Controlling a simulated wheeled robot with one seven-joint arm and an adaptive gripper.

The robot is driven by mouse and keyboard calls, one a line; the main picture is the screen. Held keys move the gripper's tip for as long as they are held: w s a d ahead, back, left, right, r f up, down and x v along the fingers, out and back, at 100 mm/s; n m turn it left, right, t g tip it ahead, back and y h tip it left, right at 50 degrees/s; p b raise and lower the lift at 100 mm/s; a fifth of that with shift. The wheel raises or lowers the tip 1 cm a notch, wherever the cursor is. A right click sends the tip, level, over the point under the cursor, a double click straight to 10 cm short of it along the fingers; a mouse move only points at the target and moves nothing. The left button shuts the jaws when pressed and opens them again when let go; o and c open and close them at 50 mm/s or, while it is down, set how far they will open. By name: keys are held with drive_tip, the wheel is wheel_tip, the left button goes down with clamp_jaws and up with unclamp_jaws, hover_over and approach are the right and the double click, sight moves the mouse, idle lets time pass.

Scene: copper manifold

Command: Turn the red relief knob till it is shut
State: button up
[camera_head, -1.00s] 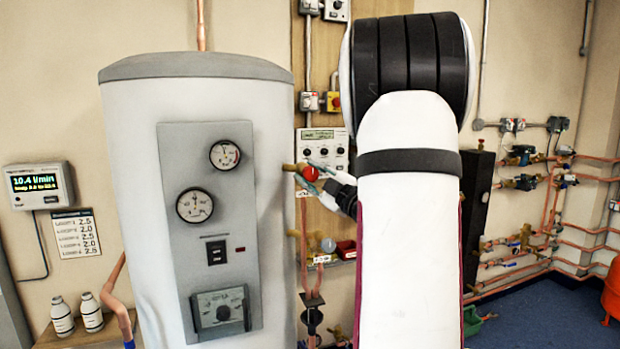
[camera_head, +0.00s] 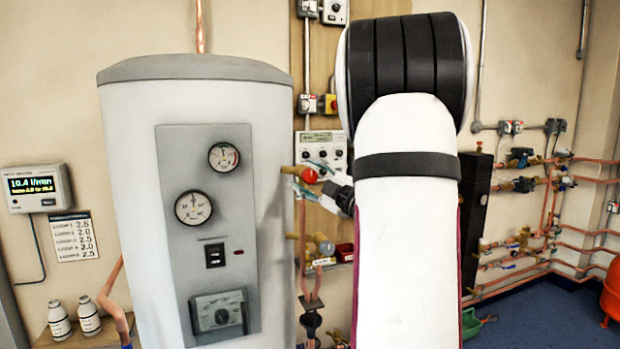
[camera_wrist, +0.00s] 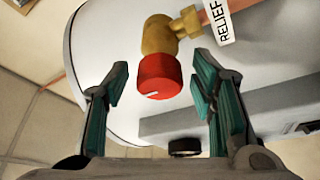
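The red relief knob (camera_wrist: 159,79) sits on the end of a brass valve (camera_wrist: 160,36) and has a short white line on its face. A tag reading RELIEF (camera_wrist: 218,24) hangs on the copper pipe beside it. In the head view the red knob (camera_head: 308,175) is at the right side of the white cylinder. My gripper (camera_wrist: 160,82) is open, with one teal-padded finger on each side of the knob. Gaps show between the knob and both fingers. In the head view my gripper (camera_head: 312,180) is at the knob, partly hidden behind my arm.
The white cylinder (camera_head: 120,180) with its grey gauge panel (camera_head: 175,150) stands close left of the knob. A control box (camera_head: 322,146) is on the board behind. Copper pipework lines the right wall.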

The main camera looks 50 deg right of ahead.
drive_tip(key=v, duration=1.2)
idle(0.5)
